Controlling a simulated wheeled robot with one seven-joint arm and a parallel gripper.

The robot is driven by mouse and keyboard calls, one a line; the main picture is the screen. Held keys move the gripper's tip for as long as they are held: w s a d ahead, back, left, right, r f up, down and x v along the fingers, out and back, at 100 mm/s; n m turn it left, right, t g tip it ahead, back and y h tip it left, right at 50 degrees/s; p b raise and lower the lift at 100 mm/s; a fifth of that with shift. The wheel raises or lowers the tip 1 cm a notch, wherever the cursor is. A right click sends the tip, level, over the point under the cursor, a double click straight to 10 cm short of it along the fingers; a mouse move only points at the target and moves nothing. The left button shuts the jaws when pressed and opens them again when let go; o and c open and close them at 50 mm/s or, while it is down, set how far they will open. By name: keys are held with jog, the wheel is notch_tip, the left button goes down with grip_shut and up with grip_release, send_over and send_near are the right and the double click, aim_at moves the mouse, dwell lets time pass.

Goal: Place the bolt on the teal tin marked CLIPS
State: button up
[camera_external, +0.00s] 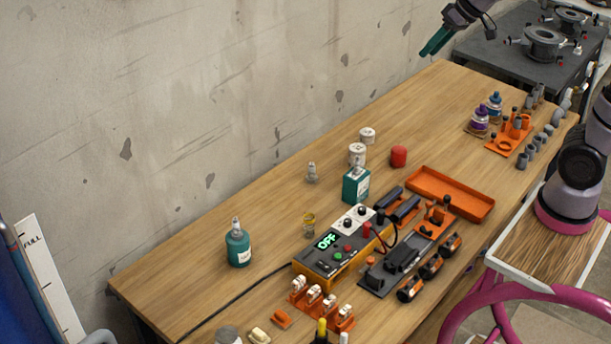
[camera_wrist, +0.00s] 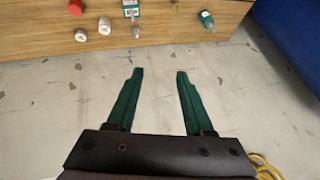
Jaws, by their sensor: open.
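A small grey upright piece, which looks like the bolt (camera_external: 311,173), stands on the wooden table near the wall; it also shows in the wrist view (camera_wrist: 136,32). To its right is a boxy teal container (camera_external: 356,188) with a pale top, also in the wrist view (camera_wrist: 131,10). A round teal container (camera_external: 238,248) with a pale nozzle stands further left, also in the wrist view (camera_wrist: 206,20). No CLIPS mark is readable on either. My gripper (camera_external: 428,52) has teal fingers; it is high at the upper right, away from both. In the wrist view my gripper (camera_wrist: 155,75) is open and empty.
White jars (camera_external: 357,155) and a red cylinder (camera_external: 398,157) stand beside the boxy container. Bare table (camera_external: 190,295) lies at the left; the wall (camera_external: 150,120) runs behind.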

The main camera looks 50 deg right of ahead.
jog(key=s+d+f+m, duration=0.1)
jog(key=s+d+f, duration=0.1)
jog(key=s, duration=0.6)
jog(key=s+d+f+m+t, duration=0.1)
jog(key=s+d, duration=0.3)
jog(key=s, duration=0.5)
jog(key=shift+d+f+m+h, duration=0.35)
jog(key=shift+f+m, duration=0.2)
jog(key=shift+m, duration=0.25)
